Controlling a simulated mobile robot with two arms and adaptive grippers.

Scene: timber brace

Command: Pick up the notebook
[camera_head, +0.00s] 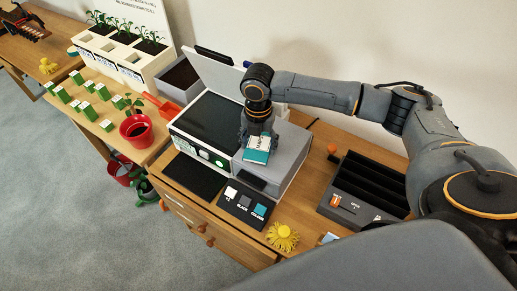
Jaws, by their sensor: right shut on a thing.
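The notebook (258,149) is a small teal booklet with a white label or cover panel, in the middle of the head view. My right gripper (257,134) points down from above and is shut on its upper edge. The notebook hangs tilted in front of the grey box-like machine and seems to be above its front part; whether it touches the machine is hard to tell. The fingertips are partly hidden by the notebook. My left gripper is not in view.
A black tray with dividers (370,187) is to the right. A control panel (246,203) and a yellow pom-pom-like thing (283,237) lie in front. A red pot with a plant (136,130) is at left.

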